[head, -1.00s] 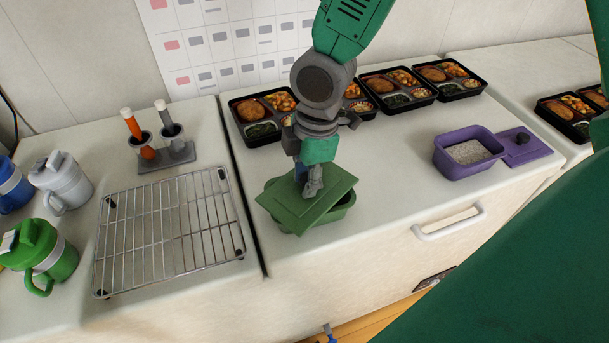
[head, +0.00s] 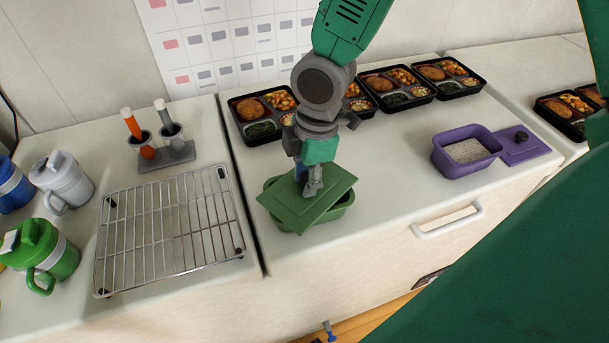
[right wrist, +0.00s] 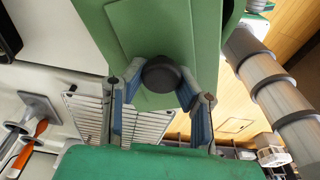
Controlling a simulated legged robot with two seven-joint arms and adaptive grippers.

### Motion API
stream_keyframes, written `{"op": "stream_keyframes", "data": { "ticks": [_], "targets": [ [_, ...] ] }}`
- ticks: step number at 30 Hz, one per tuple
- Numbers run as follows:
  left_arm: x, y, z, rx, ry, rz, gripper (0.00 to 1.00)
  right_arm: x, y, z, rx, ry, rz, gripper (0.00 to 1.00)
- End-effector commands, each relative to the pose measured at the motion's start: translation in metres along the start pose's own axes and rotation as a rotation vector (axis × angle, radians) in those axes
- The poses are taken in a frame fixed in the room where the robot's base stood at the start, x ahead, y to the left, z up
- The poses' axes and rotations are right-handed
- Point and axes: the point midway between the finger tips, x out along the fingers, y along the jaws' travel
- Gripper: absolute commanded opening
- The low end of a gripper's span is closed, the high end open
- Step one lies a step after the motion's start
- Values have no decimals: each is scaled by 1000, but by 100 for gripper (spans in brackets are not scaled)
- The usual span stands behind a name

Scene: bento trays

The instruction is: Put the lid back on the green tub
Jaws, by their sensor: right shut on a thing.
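The green tub (head: 342,208) stands on the white counter in the middle of the head view. The flat green lid (head: 290,207) is over it, turned askew to the rim, so tub edges show at the left and right. Whether the lid touches the rim cannot be told. My right gripper (head: 313,187) points down and is shut on the lid's knob. In the right wrist view the dark round knob (right wrist: 160,76) sits between the fingers, with the green lid (right wrist: 150,32) beyond. My left gripper is not in view.
A wire rack (head: 170,235) lies left of the tub, with a two-cup holder (head: 168,158) behind it and mugs (head: 45,255) at far left. Food trays (head: 262,140) line the back. A purple tub (head: 462,168) and its lid (head: 530,150) are at right. Counter between is clear.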

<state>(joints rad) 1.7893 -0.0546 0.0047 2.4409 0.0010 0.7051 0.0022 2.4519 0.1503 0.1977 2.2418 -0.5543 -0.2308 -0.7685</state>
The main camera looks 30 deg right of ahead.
Motion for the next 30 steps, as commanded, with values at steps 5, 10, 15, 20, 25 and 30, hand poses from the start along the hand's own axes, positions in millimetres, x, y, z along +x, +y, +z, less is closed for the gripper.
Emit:
{"op": "stream_keyframes", "data": {
  "ticks": [5,10,15,20,25,30],
  "targets": [
    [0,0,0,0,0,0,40,0,0,0,0,0,0,0],
    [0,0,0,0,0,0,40,0,0,0,0,0,0,0],
    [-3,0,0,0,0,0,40,0,0,0,0,0,-1,0],
    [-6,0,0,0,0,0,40,0,0,0,0,0,-1,0],
    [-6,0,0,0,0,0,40,1,0,0,0,0,0,0],
    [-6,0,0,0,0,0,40,1,0,0,0,0,0,0]
  ]
}}
